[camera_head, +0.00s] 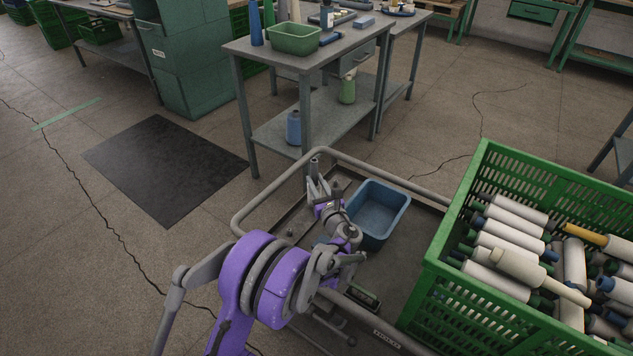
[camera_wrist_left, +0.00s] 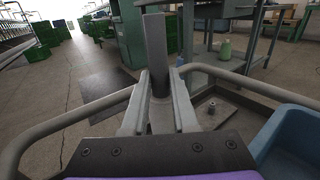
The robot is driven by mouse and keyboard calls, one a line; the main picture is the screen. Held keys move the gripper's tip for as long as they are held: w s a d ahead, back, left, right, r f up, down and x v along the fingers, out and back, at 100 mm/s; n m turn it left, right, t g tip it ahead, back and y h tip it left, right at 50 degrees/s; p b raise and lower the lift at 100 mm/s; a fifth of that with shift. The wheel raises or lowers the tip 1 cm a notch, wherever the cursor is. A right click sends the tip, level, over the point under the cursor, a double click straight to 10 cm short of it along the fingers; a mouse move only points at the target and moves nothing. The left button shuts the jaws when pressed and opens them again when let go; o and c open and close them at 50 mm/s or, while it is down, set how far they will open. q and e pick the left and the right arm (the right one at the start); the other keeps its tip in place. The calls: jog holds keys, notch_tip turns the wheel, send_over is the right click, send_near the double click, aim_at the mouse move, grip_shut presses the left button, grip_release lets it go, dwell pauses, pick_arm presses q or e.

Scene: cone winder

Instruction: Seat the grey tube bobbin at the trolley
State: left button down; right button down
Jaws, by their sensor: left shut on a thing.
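My left gripper (camera_head: 321,190) is shut on the grey tube bobbin (camera_head: 315,166). In the left wrist view the bobbin (camera_wrist_left: 155,50) stands upright between the fingers (camera_wrist_left: 160,108), its upper part bare above them and its lower end hidden. The gripper is over the trolley (camera_head: 263,197), which has a bent grey tube rail around a dark deck. A small upright peg on a plate (camera_wrist_left: 212,108) shows on the deck in the left wrist view, right of the bobbin and apart from it. My right gripper is in neither view.
A blue bin (camera_head: 383,237) stands on the trolley right of the gripper. A green crate (camera_head: 440,270) full of white-wound bobbins is at the right. A grey table (camera_head: 235,47) stands behind the trolley. A black mat (camera_head: 165,170) lies on open floor at left.

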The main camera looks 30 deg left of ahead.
pick_arm(q)
jog(key=shift+f+b, duration=0.35)
jog(key=shift+f, duration=0.1)
dwell(0.3)
jog(key=c, duration=0.6)
grip_release()
jog(key=p+v, duration=0.1)
jog(key=v, duration=1)
jog(key=shift+w, duration=0.1)
